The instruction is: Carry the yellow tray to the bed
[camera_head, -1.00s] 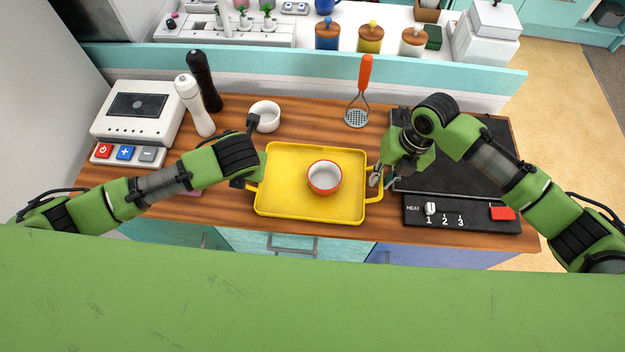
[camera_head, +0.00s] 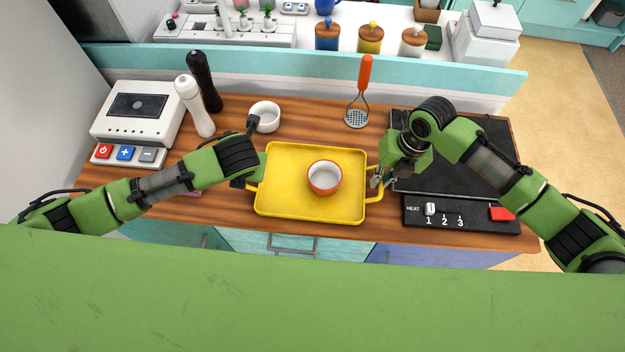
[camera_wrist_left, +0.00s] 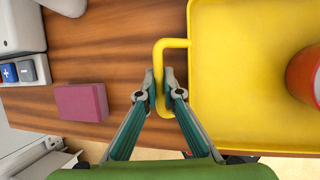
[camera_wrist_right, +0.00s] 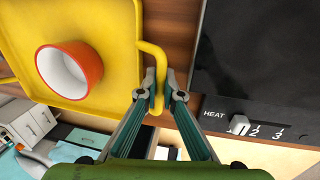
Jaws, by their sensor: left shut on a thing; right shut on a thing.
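The yellow tray (camera_head: 285,204) lies on the wooden counter, with a red-orange bowl, white inside (camera_head: 324,177), standing on it right of the middle. My left gripper (camera_wrist_left: 162,88) is shut on the tray's left handle (camera_wrist_left: 160,60); in the head view my left wrist hides most of that grip. My right gripper (camera_wrist_right: 161,90) is shut on the tray's right handle (camera_wrist_right: 154,52); in the head view it (camera_head: 377,181) shows at the tray's right side. The bed is not in view.
A black cooktop (camera_head: 455,165) with a heat panel (camera_head: 462,215) lies close right of the tray. A pink block (camera_wrist_left: 81,102) lies left. The counter's front edge is near.

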